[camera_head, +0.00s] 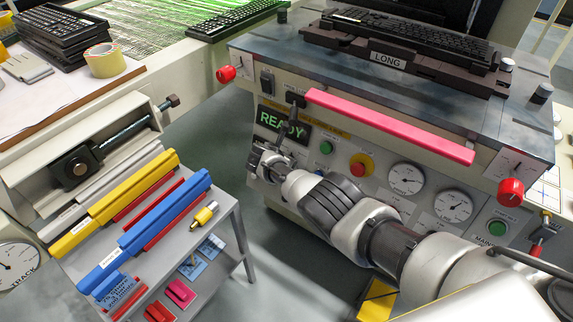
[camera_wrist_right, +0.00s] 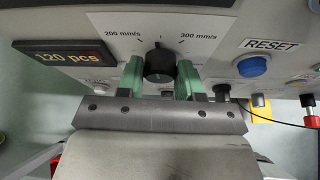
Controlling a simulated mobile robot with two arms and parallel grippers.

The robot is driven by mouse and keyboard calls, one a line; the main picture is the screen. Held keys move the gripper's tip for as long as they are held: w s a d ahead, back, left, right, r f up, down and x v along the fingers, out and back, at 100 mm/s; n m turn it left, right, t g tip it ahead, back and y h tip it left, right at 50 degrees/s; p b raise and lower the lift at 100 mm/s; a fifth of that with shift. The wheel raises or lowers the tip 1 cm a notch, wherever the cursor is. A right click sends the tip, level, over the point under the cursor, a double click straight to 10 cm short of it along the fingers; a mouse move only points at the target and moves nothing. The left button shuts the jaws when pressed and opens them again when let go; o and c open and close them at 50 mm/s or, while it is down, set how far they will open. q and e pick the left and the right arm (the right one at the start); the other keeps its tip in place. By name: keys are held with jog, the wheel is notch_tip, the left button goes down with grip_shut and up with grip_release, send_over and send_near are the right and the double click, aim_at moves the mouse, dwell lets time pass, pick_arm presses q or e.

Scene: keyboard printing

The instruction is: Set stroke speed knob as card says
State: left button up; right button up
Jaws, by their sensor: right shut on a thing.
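The stroke speed knob (camera_wrist_right: 160,65) is black and sits on a white scale plate (camera_wrist_right: 203,45) marked 200 mm/s on the left and 300 mm/s on the right. Its top points roughly upward, between the two labels. My right gripper (camera_wrist_right: 160,80) has its green fingers on both sides of the knob and is shut on it. In the head view my right gripper (camera_head: 268,163) is at the press front, below the READY display, and hides the knob. A blue card (camera_head: 115,290) with small, partly legible text is on the trolley at lower left. My left gripper is out of view.
A 120 pcs display (camera_wrist_right: 62,57) is left of the knob and a blue RESET button (camera_wrist_right: 252,66) is right of it. A pink bar (camera_head: 390,125) runs along the press front above my arm. The trolley (camera_head: 225,215) stands at left with yellow and blue squeegees.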

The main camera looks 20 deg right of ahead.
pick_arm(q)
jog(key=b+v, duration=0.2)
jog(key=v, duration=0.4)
pick_arm(e)
jog(key=shift+a+f+n+g, duration=0.15)
jog(key=shift+n+g, duration=0.15)
jog(key=shift+n, duration=0.3)
jog(key=shift+n+g+h+b, duration=0.3)
jog(key=shift+n+h+b, duration=0.2)
jog(key=shift+b, duration=0.25)
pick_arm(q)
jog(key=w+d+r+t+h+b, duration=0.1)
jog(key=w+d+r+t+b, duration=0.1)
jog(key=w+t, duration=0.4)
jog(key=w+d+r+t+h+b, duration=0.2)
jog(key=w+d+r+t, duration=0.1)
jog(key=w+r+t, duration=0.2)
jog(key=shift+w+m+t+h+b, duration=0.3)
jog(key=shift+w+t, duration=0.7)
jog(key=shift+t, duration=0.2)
pick_arm(e)
jog(key=shift+w+n+g+h, duration=0.1)
jog(key=shift+n+g+h, duration=0.45)
jog(key=shift+n, duration=0.75)
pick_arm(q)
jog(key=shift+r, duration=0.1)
pick_arm(e)
jog(key=o, duration=0.9)
